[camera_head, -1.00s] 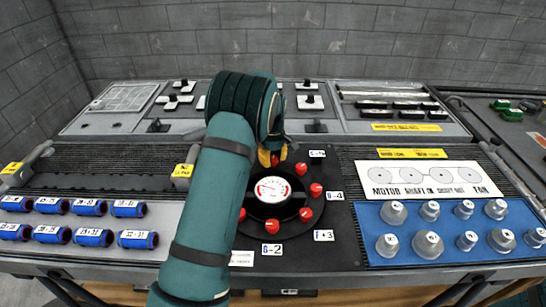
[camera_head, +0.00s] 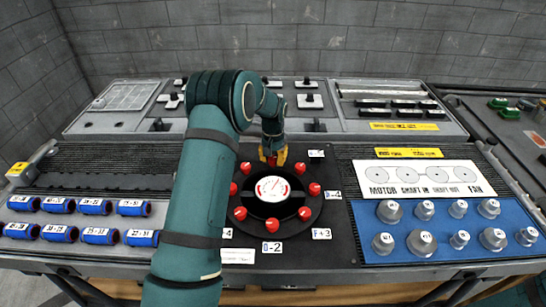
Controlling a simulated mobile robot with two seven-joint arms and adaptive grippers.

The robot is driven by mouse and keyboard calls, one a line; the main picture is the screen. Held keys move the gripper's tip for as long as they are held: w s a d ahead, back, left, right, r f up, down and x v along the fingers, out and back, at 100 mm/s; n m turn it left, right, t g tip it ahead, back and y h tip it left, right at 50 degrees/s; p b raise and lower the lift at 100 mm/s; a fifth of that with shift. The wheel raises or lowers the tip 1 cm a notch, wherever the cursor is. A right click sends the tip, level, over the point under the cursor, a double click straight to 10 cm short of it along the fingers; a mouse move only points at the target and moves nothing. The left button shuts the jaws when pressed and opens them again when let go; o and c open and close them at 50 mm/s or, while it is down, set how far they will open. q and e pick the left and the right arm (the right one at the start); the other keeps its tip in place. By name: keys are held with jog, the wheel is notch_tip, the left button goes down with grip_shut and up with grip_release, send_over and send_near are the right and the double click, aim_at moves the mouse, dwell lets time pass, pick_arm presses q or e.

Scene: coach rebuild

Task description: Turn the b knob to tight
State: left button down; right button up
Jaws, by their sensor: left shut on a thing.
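A round black plate (camera_head: 288,207) with a ring of red knobs sits at the middle of the bench. A white-faced gauge (camera_head: 272,189) is at its centre. My left gripper (camera_head: 271,158) points down at the far side of the ring, its yellow-tipped fingers shut on the far red knob (camera_head: 272,161), which they mostly hide. Other red knobs show at the right (camera_head: 314,189), front (camera_head: 272,223) and left (camera_head: 233,188). White label cards, such as one reading F+3 (camera_head: 322,234), lie around the plate. I cannot make out a b label. My right gripper is not in view.
Blue cylinders (camera_head: 97,235) lie in rows at the left. Grey knobs (camera_head: 422,243) stand on a blue mat (camera_head: 370,216) at the right, before a white panel (camera_head: 423,178). Switches (camera_head: 310,101) stand on the back panel. My left arm covers the bench left of the plate.

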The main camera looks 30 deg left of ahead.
aim_at(273, 158)
pick_arm(q)
jog(key=m, duration=0.5)
jog(key=shift+p, duration=0.35)
jog(key=shift+f, duration=0.1)
dwell(0.3)
jog(key=c, duration=0.6)
grip_release()
notch_tip(273, 158, up, 12)
jog(key=shift+r, duration=0.1)
